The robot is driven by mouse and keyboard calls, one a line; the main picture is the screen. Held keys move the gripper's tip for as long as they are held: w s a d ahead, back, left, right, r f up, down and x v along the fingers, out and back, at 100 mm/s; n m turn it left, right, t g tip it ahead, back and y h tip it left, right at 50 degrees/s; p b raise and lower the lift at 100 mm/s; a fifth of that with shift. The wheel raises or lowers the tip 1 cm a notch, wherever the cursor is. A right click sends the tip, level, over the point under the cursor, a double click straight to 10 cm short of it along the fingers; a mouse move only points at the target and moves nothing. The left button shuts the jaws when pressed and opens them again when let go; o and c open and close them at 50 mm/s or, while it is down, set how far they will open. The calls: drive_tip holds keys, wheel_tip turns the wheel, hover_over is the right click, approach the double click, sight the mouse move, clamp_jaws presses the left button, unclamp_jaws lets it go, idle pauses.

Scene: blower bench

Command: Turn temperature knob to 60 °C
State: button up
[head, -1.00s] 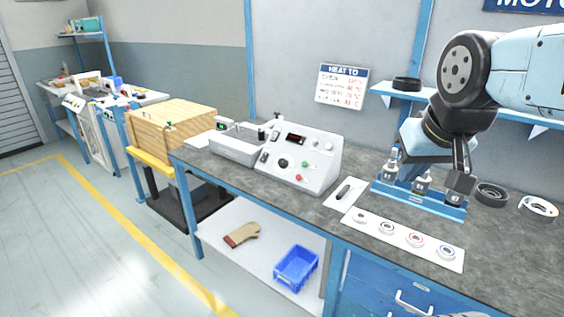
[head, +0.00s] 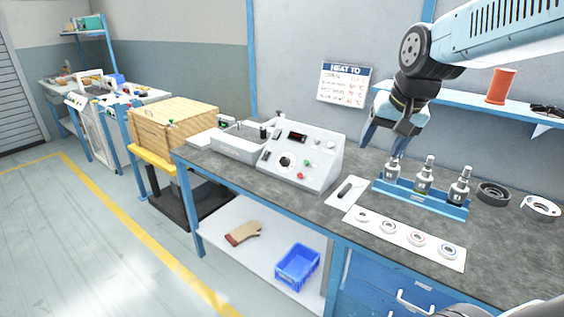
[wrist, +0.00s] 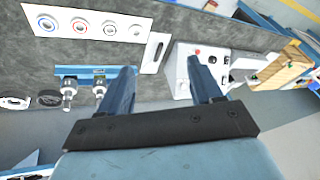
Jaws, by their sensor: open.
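The control unit (head: 318,172) is a white box with a sloped front, standing on the bench in the middle of the head view. Its front carries a black knob (head: 285,161), a dark display (head: 297,136), a green button and a red button. Which setting the knob points to is too small to read. My gripper (head: 385,145) is open and empty above the bench, right of the control unit and over the left end of the blue bottle rack. In the wrist view the two fingers are apart, and part of the control unit (wrist: 183,72) shows beyond them.
A blue rack (head: 420,199) with 3 bottles stands right of the unit. A white strip with several rings (head: 403,238) and a card with a dark tool (head: 347,192) lie in front. A "HEAT TO" sign (head: 343,84) hangs behind. A wooden box (head: 172,125) stands left.

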drive_tip(key=w+a+f+m+g, duration=0.1)
drive_tip(key=w+a+f, duration=0.15)
drive_tip(key=w, duration=0.45)
drive_tip(key=w+a+f+m, duration=0.1)
drive_tip(key=w+f+m, duration=0.1)
drive_tip(key=w+f, duration=0.3)
drive_tip(key=m+t+h, duration=0.2)
drive_tip(key=t+h, duration=0.2)
drive_tip(key=h, duration=0.2)
approach(283, 161)
drive_tip(key=x, duration=0.8)
drive_tip(key=shift+w+d+f, duration=0.15)
drive_tip(key=shift+f, duration=0.2)
drive_tip(key=shift+c, duration=0.3)
drive_tip(key=c, duration=1)
